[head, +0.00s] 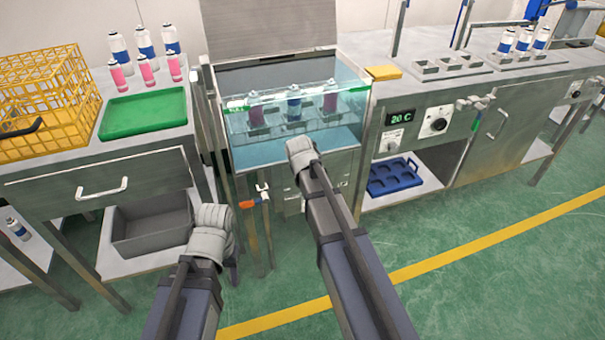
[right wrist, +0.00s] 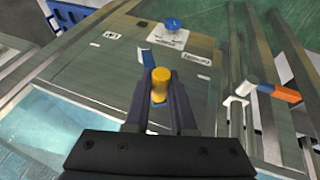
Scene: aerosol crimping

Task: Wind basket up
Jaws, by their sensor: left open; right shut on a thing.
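The grey basket (head: 290,125) sits inside the glass-fronted water tank (head: 345,135) and carries two pink cans and a blue one. My right gripper (right wrist: 161,90) is shut on the yellow crank handle (right wrist: 160,82) at the front of the tank stand. The blue crank arm (right wrist: 147,62) shows just beyond the handle. In the head view my right wrist hides the crank. My left gripper (head: 213,222) is open and empty, low in front of the left bench, away from the tank. Its fingers are mostly hidden behind its wrist.
A yellow wire crate (head: 45,85), a green tray (head: 145,112) and several cans stand on the left bench. An orange-handled valve (head: 247,204) is on a pipe below the tank. A blue rack (head: 394,176) lies on the shelf at right. The green floor in front is clear.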

